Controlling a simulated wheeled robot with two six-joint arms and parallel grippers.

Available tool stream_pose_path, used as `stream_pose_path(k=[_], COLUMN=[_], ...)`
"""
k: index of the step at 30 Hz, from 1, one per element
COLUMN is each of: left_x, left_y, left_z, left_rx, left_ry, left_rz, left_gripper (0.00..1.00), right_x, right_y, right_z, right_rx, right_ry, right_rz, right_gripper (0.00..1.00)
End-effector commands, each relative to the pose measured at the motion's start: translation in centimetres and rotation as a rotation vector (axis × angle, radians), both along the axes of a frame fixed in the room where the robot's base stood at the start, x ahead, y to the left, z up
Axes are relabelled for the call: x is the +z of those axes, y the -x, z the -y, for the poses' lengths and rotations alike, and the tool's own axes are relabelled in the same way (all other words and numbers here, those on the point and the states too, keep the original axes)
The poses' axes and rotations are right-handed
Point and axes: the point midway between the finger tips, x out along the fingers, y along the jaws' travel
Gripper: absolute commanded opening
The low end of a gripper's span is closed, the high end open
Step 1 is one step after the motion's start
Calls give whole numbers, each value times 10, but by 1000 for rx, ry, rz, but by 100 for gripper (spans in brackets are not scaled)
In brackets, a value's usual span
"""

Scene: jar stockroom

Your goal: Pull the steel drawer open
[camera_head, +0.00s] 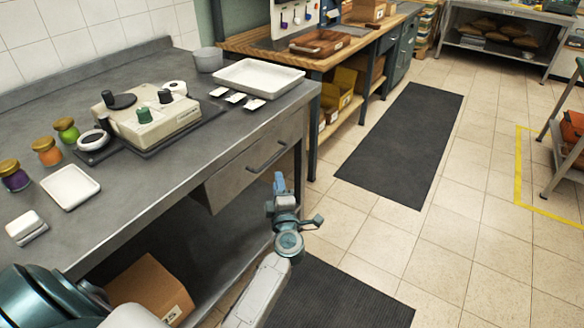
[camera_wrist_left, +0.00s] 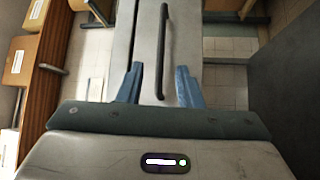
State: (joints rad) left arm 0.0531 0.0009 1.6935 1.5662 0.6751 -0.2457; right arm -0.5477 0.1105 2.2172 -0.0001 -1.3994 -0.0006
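The steel drawer (camera_head: 240,178) sits under the right end of the grey steel bench, and its front looks about flush with the bench. Its dark bar handle (camera_head: 268,155) runs along the front. My left gripper (camera_head: 279,182) is just below and in front of the handle's right part. In the left wrist view, its two blue fingers (camera_wrist_left: 160,68) are apart and empty. The handle (camera_wrist_left: 162,45) shows upright there, its lower end lined up between the fingers; I cannot tell whether it is between them in depth. The drawer front (camera_wrist_left: 146,30) fills the middle. My right gripper is out of view.
The bench top (camera_head: 150,205) holds a beige device (camera_head: 150,118), a white tray (camera_head: 258,78), several lidded jars (camera_head: 47,150) and small white dishes. A cardboard box (camera_head: 150,285) is on the lower shelf.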

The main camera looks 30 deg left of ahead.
Motion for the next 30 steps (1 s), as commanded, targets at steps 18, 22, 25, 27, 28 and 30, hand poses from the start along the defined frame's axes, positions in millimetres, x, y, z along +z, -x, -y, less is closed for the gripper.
stream_pose_path(k=[18,22,25,27,28,30], left_x=[9,11,12,12,12,12], left_y=[-67,-76,-79,-80,-80,-80], left_z=[-59,-67,-70,-70,-71,-70], left_rx=[16,15,15,14,14,14], left_ry=[8,9,10,10,10,10], left_rz=[-2,-3,-2,-2,-2,-2], left_gripper=[32,32,32,32,32,32], right_x=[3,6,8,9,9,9], right_y=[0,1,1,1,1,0], right_z=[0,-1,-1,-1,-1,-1], right_rx=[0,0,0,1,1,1], right_ry=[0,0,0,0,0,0], right_rz=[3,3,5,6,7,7], right_gripper=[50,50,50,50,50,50])
